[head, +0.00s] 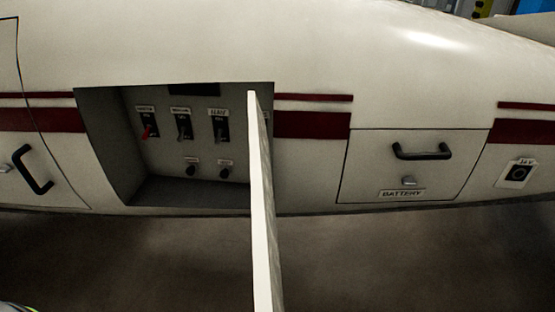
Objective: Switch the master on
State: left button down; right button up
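A recessed switch panel (205,152) is set into the cream fuselage side, left of centre in the head view. It carries three toggle switches in a row, each under a small label. The leftmost switch has a red lever (147,132) that points downward; its label (145,109) is too small to read surely, so I cannot confirm it is the master. The middle switch (183,128) and the right switch (221,127) have grey levers. Neither of my grippers is in view.
An open door panel (262,200) stands out toward me at the recess's right edge. Two small dark knobs (191,170) sit below the switches. A closed BATTERY hatch (413,170) with a black handle and a 24 V socket (518,173) are to the right.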

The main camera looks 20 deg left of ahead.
aim_at(145, 135)
jog(key=j+u, duration=0.1)
jog(key=j, duration=0.5)
jog(key=j+u, duration=0.15)
jog(key=j, duration=0.4)
jog(key=i+j+u, duration=0.1)
jog(key=j, duration=0.5)
jog(key=j+u, duration=0.15)
jog(key=j, duration=0.4)
jog(key=l+z, duration=0.15)
jog(key=l, duration=0.15)
